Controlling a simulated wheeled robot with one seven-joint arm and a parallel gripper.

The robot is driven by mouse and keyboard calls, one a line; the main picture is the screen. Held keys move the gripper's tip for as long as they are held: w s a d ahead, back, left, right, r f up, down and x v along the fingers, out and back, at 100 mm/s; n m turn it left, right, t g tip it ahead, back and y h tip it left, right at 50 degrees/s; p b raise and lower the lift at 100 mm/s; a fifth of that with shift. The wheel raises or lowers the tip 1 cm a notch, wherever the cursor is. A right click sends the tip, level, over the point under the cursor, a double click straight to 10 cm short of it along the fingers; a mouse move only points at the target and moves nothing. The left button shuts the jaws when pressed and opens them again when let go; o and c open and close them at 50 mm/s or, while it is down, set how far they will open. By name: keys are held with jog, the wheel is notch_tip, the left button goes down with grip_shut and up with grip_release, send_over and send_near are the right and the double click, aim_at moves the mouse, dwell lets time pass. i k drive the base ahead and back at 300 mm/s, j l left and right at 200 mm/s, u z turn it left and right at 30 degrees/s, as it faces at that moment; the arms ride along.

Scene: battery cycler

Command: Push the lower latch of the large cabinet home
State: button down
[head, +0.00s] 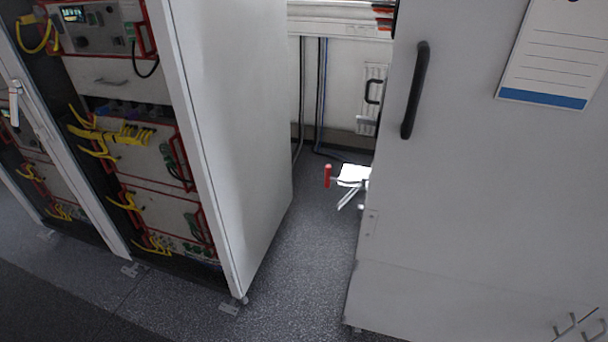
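The large pale cabinet (470,190) fills the right side of the head view, with a long black handle (415,90) on its front. A latch with a red grip (327,176) and a bright metal body (352,175) juts out to the left from the cabinet's left edge, low down. The red grip stands upright, apart from the cabinet front. Part of the latch is hidden behind the cabinet's edge. No other latch is clearly visible.
An open rack (130,150) with red-edged units and yellow cables stands at the left, its pale side panel (235,110) facing the gap. Grey speckled floor (295,270) is clear between rack and cabinet. Cables (320,90) run down the back wall.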

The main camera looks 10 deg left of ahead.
aim_at(328, 177)
jog(key=u, duration=0.35)
jog(key=i+j, duration=0.1)
jog(key=i, duration=0.35)
jog(key=i+j, duration=0.1)
jog(key=i, duration=0.35)
